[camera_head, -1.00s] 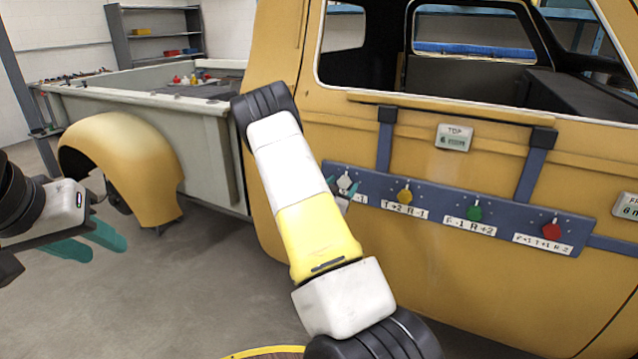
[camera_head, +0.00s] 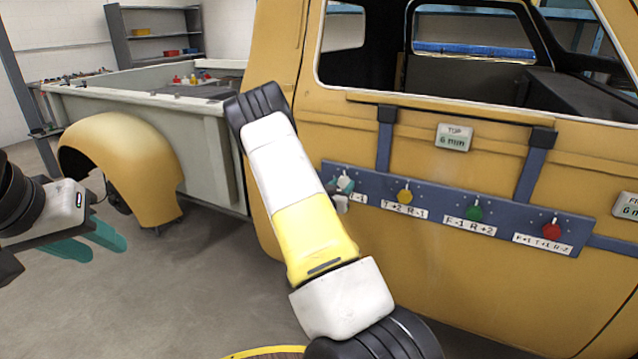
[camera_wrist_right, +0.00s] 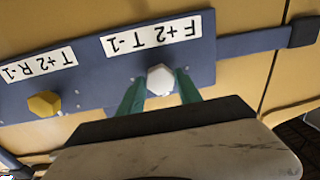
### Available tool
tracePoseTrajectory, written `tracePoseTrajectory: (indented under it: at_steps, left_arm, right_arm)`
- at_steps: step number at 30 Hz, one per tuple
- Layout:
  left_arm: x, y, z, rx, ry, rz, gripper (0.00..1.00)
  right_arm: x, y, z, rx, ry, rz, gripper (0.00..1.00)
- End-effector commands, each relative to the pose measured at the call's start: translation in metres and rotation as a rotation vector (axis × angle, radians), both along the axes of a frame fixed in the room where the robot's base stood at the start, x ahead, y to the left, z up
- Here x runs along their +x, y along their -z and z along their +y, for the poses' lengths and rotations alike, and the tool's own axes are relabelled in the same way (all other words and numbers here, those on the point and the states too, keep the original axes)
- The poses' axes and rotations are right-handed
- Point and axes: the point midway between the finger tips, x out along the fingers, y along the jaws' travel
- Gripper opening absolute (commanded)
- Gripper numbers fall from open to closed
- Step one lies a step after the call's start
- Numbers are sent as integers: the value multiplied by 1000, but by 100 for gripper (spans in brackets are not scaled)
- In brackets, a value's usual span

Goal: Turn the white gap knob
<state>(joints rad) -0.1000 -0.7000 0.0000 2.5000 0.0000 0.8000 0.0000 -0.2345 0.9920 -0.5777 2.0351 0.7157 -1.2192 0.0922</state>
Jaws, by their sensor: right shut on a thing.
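The white knob (camera_wrist_right: 160,80) sits on the blue strip beside the label "F+2 T-1" in the right wrist view. My right gripper (camera_wrist_right: 160,88) has one teal finger on each side of it and is shut on it. In the head view my right gripper (camera_head: 344,187) is at the strip's left end, where it largely covers the white knob. My left gripper (camera_head: 90,243) is at the left, away from the strip, empty, with its teal fingers apart.
The blue strip (camera_head: 430,212) also carries a yellow knob (camera_head: 405,196), a green knob (camera_head: 474,213) and a red knob (camera_head: 551,230). Above it, a display (camera_head: 454,137) reads "TOP 6 mm". A yellow fender (camera_head: 120,165) stands behind my left gripper.

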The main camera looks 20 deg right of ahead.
Motion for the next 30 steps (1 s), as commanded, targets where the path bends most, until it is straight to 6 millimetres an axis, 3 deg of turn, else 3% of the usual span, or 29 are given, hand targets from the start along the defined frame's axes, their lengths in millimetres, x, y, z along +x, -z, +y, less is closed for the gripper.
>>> tracePoseTrajectory:
  at_steps: [18,30]
  left_arm:
    - [0,0,0,0,0,0,36]
    - [0,0,0,0,0,0,36]
  right_arm:
    - [1,0,1,-309,-2,361,1]
    - [1,-1,1,-385,-2,451,1]
